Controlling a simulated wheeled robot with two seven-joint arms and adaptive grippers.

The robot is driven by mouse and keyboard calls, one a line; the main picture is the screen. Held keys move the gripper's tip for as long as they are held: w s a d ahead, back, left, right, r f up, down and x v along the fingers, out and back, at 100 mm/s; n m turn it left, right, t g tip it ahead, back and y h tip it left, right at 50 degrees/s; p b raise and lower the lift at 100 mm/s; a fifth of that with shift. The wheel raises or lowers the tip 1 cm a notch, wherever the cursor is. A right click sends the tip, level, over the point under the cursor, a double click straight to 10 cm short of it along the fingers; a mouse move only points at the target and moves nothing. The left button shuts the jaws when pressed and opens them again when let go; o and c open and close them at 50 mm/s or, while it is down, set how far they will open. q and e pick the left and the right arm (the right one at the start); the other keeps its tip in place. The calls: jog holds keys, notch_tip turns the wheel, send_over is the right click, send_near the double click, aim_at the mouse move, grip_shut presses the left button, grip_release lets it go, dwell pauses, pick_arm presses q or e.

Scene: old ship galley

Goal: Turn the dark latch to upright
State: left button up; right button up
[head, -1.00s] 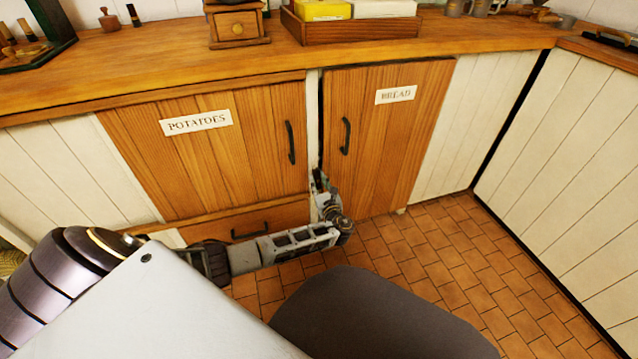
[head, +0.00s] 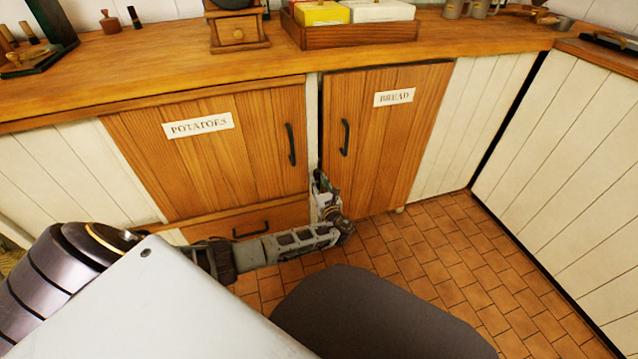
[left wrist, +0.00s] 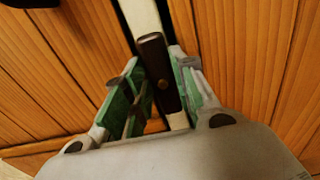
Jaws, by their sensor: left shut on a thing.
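The dark latch (left wrist: 157,75) shows in the left wrist view as a short dark bar with a brass-coloured pivot. It lies over the pale post (left wrist: 143,14) between the two wooden doors, its long side roughly along the post. My left gripper (left wrist: 155,60) has its green-padded fingers on either side of the latch and is shut on it. In the head view my left gripper (head: 318,180) reaches the low part of the post, between the POTATOES door (head: 205,165) and the BREAD door (head: 382,140). There the gripper hides the latch. My right gripper is not in view.
Both doors look closed, with dark handles (head: 290,145) beside the post. A drawer (head: 262,222) is under the POTATOES door. The wooden counter (head: 160,65) above holds a tray (head: 352,32) and a small grinder (head: 238,32). The tiled floor (head: 440,255) at right is clear.

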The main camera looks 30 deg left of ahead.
pick_arm(q)
jog(key=o, duration=1)
jog(key=shift+v, duration=6)
